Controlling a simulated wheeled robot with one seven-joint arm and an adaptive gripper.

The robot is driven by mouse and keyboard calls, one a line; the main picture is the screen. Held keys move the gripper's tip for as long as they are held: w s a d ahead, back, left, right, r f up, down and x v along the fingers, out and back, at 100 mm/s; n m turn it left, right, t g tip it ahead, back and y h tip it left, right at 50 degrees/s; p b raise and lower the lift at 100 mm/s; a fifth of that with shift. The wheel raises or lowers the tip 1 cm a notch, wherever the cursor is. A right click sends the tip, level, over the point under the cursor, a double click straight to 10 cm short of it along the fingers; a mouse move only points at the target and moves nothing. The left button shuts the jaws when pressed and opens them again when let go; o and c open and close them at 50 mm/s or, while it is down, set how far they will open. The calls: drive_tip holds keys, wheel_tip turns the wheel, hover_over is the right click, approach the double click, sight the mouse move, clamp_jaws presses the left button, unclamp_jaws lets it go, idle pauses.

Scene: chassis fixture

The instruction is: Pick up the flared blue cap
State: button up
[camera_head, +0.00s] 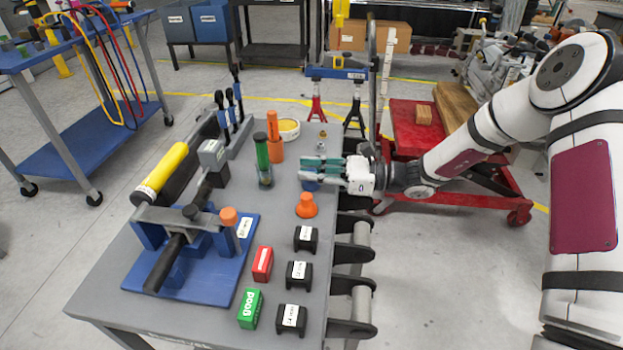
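The blue cap (310,185) stands on the grey table top, right of its middle, behind an orange flared cap. It is partly hidden by my gripper, so its flared shape does not show clearly. My gripper (312,168) comes in from the right, with its teal-padded fingers pointing left. The two fingers look parallel and apart. They are over or just behind the blue cap in the picture; I cannot tell whether they touch it.
An orange flared cap (306,206) stands in front. A green-topped cylinder (263,160) and an orange bottle (275,138) stand to the left. Black labelled blocks (299,274) line the right edge. A blue fixture (190,262) fills the front left.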

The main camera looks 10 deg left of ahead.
drive_tip(key=shift+r, duration=0.1)
wheel_tip(320, 180, up, 4)
drive_tip(key=shift+f+p, duration=0.1)
drive_tip(key=shift+p, duration=0.5)
drive_tip(key=s+d+p, duration=0.1)
drive_tip(key=s+d, duration=0.3)
drive_tip(key=d, duration=0.3)
drive_tip(key=s+d+r+p, duration=0.1)
drive_tip(key=s+d, duration=0.3)
drive_tip(key=d, duration=0.2)
drive_tip(key=shift+s+d, duration=0.25)
drive_tip(key=shift+d, duration=0.1)
